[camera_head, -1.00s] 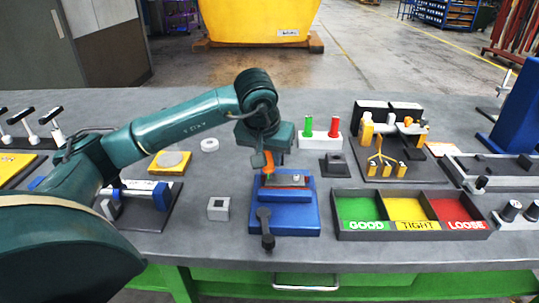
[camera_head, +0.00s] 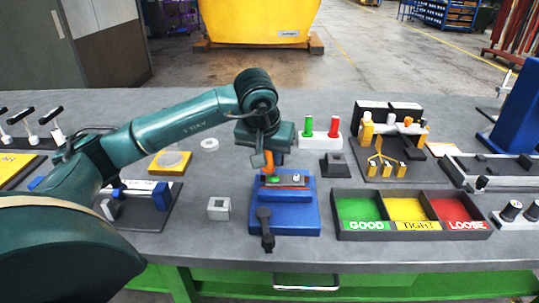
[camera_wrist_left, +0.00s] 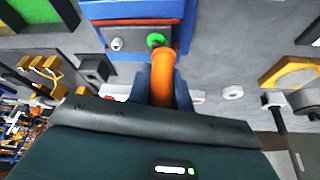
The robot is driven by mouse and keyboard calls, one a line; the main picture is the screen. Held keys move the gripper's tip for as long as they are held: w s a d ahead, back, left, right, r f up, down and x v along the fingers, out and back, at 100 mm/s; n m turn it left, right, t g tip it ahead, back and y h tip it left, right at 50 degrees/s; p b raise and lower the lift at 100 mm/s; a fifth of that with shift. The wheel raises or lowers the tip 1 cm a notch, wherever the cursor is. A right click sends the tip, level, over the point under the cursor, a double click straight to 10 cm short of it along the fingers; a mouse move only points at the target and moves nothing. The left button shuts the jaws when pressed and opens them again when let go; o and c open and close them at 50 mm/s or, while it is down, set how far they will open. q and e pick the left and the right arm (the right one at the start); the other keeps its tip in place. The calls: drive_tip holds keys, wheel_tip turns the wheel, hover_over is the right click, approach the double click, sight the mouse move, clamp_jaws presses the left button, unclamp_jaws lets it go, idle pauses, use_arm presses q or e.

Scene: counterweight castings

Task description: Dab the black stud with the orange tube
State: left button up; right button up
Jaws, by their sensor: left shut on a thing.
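My left gripper (camera_head: 266,160) is shut on the orange tube (camera_wrist_left: 162,80), which also shows in the head view (camera_head: 269,162). The tube hangs over the blue fixture (camera_head: 296,222). In the left wrist view its open end lies close to a round green-topped piece (camera_wrist_left: 156,40); I cannot tell whether they touch. A small silver stud (camera_wrist_left: 117,44) stands beside that piece on the fixture's grey plate. I cannot make out a black stud on the plate; whether the green piece is that stud is unclear. My right gripper is not in view.
A white block (camera_head: 320,141) holds a green and a red tube behind the fixture. A dark pedestal (camera_head: 334,165) stands right of it. A three-part tray (camera_head: 410,235) lies to the right, a small grey block (camera_head: 218,208) to the left. A dark handle (camera_head: 265,228) projects in front.

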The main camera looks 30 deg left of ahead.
use_arm(q)
drive_tip(key=shift+r+p, duration=2.1)
drive_tip(key=shift+r, duration=0.9)
